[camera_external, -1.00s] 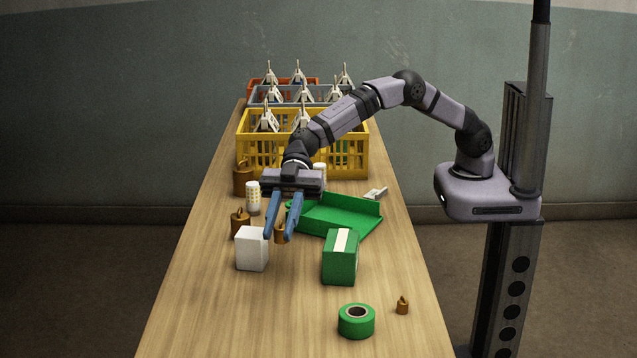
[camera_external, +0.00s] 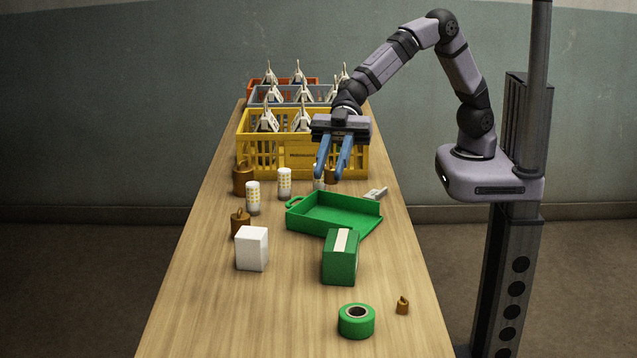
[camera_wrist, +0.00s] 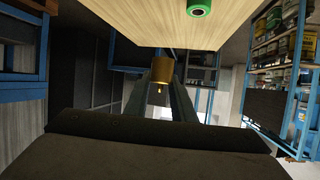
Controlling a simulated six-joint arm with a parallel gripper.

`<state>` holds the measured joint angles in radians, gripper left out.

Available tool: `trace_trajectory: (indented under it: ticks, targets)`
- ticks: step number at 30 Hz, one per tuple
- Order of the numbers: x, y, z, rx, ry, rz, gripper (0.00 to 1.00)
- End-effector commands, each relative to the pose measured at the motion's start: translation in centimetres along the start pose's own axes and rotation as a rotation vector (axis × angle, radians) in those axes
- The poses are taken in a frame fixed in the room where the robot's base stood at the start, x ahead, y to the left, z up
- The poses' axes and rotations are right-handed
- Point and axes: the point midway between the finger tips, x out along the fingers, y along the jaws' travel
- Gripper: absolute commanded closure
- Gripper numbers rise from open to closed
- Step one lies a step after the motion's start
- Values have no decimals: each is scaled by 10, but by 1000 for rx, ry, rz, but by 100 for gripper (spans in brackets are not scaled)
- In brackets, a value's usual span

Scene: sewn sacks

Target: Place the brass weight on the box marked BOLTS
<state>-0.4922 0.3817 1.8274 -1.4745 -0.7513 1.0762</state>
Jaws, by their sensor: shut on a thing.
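My gripper (camera_external: 331,175) is shut on a brass weight (camera_wrist: 160,70), which hangs between the blue fingertips. In the external view they are raised, in front of the yellow crate and beyond the green tray. Other brass-coloured weights stand on the table: a large one (camera_external: 243,180) at the back left, a medium one (camera_external: 240,223) behind the white box, and a small one (camera_external: 402,306) at the front right. A white box (camera_external: 251,249) stands left of a green box (camera_external: 340,258) with a pale stripe. No marking is readable on either box.
A low green tray (camera_external: 335,212) lies behind the boxes. Pale dotted cylinders (camera_external: 253,197) stand to its left and back. A grey clip (camera_external: 376,193) lies by its back right corner. A green tape roll (camera_external: 356,321) lies in front. Crates (camera_external: 252,155) fill the table's far end.

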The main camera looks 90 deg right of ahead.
Motion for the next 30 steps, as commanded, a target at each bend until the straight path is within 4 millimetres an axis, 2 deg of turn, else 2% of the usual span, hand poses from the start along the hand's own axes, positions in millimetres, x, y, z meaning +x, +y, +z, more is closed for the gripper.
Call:
trace_trajectory:
  ticks: [1, 6, 17, 30]
  targets:
    - [0, -6, 13, 5, -3, -4, 100]
    - [-1, -20, 42, -3, -1, -15, 100]
    - [0, -21, 42, -27, -1, -64, 100]
    - [22, -19, 94, -26, -1, -64, 100]
